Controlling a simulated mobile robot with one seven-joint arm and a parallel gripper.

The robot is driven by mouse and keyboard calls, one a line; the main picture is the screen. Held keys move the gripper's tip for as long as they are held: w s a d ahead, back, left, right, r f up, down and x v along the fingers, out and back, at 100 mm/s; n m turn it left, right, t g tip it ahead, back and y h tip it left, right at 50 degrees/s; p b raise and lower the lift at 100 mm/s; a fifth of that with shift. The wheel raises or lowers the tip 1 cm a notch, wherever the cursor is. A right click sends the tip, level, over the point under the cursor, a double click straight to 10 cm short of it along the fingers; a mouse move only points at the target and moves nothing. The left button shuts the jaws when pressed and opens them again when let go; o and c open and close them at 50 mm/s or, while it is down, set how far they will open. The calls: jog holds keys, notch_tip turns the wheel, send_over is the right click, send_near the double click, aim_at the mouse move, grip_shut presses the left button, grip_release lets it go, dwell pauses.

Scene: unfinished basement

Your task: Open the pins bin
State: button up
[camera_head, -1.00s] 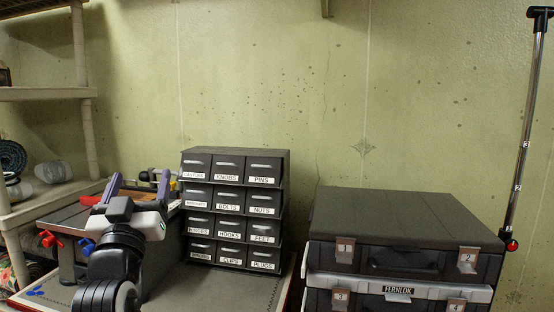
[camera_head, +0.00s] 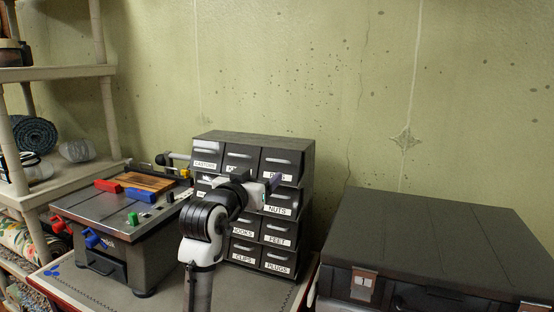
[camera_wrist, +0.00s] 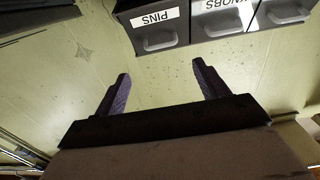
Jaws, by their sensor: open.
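The pins bin (camera_head: 284,160) is the top right drawer of a dark small-parts cabinet (camera_head: 250,138). Its front looks flush with its neighbours, so it appears shut. Its label is mostly hidden by my gripper in the head view. The wrist view is upside down and shows the pins bin (camera_wrist: 160,38) with its white PINS label and grey handle. My gripper (camera_wrist: 160,72) is open and empty, its purple fingers apart from the bin and spread roughly in line with its handle. In the head view, one purple finger shows in front of the cabinet's right side.
The knobs drawer (camera_wrist: 222,22) adjoins the pins bin. A small machine table with coloured knobs (camera_head: 120,205) stands left of the cabinet. A large dark case (camera_head: 430,235) stands at the right. A shelf (camera_head: 60,73) is at the far left.

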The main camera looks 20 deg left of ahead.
aim_at(277, 161)
jog(key=w+p, duration=0.1)
jog(key=w, duration=0.4)
jog(key=w+p, duration=0.2)
jog(key=w, duration=0.4)
jog(key=shift+d, duration=0.2)
jog(key=c, duration=1.1)
